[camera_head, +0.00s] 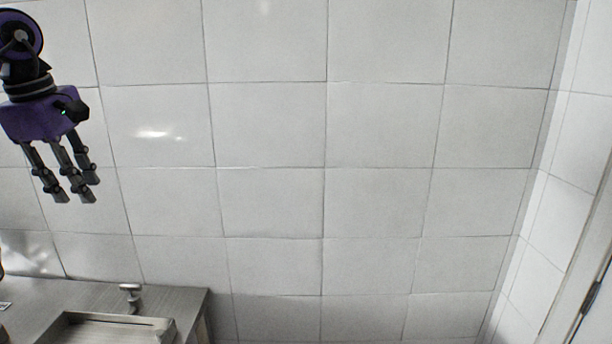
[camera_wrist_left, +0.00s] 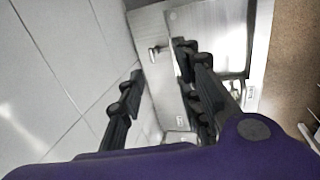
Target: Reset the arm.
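My left gripper (camera_head: 68,192) hangs at the upper left of the head view, in front of the tiled wall. It has a purple body and dark jointed fingers pointing down. It is above the metal counter and apart from it. In the left wrist view the gripper (camera_wrist_left: 158,88) shows its fingers spread apart with nothing between them, so it is open and empty. My right gripper is in neither view.
A metal counter (camera_head: 45,291) with a sink basin (camera_head: 148,326) and a small tap (camera_head: 131,297) stands at the lower left. White tiled wall (camera_head: 380,130) fills most of the head view. A door frame (camera_head: 585,285) is at the right edge. Brown floor (camera_wrist_left: 292,75) shows in the wrist view.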

